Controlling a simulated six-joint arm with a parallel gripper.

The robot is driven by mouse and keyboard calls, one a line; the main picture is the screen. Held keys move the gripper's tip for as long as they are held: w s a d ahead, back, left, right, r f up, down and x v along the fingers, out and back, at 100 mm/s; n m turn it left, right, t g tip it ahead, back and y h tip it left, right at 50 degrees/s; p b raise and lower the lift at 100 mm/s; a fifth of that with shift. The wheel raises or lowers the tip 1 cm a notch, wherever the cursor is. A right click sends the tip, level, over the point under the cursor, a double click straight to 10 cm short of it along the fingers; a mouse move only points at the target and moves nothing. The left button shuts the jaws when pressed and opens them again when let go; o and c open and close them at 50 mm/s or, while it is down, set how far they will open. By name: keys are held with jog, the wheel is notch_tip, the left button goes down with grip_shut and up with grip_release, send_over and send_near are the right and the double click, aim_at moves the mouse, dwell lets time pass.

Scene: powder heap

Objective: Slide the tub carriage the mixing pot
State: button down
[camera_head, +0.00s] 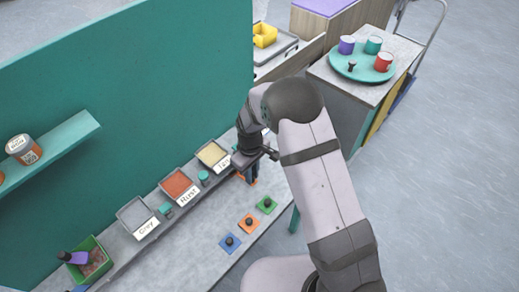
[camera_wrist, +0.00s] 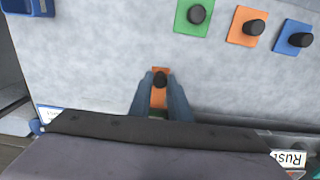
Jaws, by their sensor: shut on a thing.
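The tub carriage shows in the head view as a row of three tubs along the teal wall: a grey tub (camera_head: 136,213) labelled Grey, a rust tub (camera_head: 178,184) labelled Rust, and a pale yellow tub (camera_head: 212,154) whose label is partly covered by my arm. My gripper (camera_head: 250,178) is at the right end of this row, low over the bench. In the wrist view its two fingers (camera_wrist: 160,82) are shut on an orange handle (camera_wrist: 159,97) with a black knob. I cannot make out a mixing pot for certain.
Green, orange and blue plates (camera_head: 249,222) with black knobs lie on the bench. A green bin (camera_head: 102,267) with a purple-handled scoop is at the left end. A teal tray (camera_head: 341,67) with cups stands on a trolley. A wall shelf (camera_head: 62,141) holds a jar.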

jog(key=shift+s+a+p, duration=0.75)
jog(key=shift+s+a, duration=9.6)
jog(key=shift+a, duration=0.05)
jog(key=shift+s+a+b, duration=0.5)
jog(key=shift+s+a, duration=3.3)
jog(key=shift+s+a+b, duration=1.1)
jog(key=shift+s+a, duration=2.95)
jog(key=shift+s+r, duration=0.1)
jog(key=c, duration=1.8)
grip_release()
jog(key=shift+a, duration=0.1)
jog(key=shift+o, duration=0.2)
